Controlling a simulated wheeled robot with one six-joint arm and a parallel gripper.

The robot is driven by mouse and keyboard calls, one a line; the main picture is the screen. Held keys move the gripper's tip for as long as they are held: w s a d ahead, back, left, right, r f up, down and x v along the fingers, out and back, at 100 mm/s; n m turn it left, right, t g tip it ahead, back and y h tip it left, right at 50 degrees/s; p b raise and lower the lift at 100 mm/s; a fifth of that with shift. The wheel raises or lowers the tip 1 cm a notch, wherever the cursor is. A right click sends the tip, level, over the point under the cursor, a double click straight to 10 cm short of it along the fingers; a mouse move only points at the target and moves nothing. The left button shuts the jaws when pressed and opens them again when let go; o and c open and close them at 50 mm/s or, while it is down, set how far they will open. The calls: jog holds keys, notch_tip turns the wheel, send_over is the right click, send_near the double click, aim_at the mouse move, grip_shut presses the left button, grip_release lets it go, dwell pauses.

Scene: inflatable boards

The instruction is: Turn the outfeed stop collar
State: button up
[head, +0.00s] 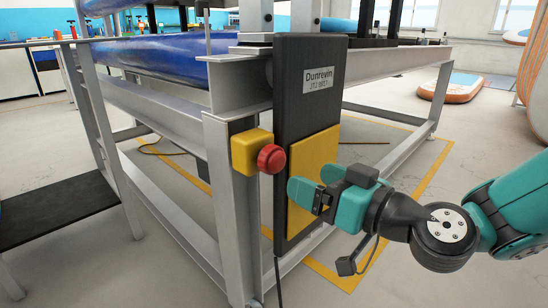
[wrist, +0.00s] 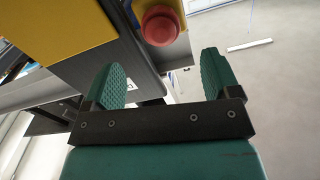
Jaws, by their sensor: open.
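The outfeed stop is a red round mushroom knob (head: 271,158) on a yellow box (head: 246,151), fixed to the corner leg of the metal frame. A separate collar cannot be made out in the head view. In the wrist view the red knob (wrist: 161,25) shows at the top, beyond the fingertips and between their lines, with a wider red rim. My gripper (head: 316,183) is in front of the yellow panel, to the right of and a little below the knob. In the wrist view my gripper (wrist: 166,72) has its teal fingers wide apart with nothing between them.
A dark cabinet (head: 309,110) labelled Dunrevin, with a yellow panel (head: 315,170), stands just behind my gripper. The metal frame (head: 226,205) carries a blue board (head: 150,58). A cable hangs below the cabinet. The floor to the right is mostly clear.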

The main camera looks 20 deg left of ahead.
aim_at(281, 166)
jog(key=x, duration=0.9)
jog(key=shift+w+a, duration=0.1)
jog(key=shift+a, duration=0.15)
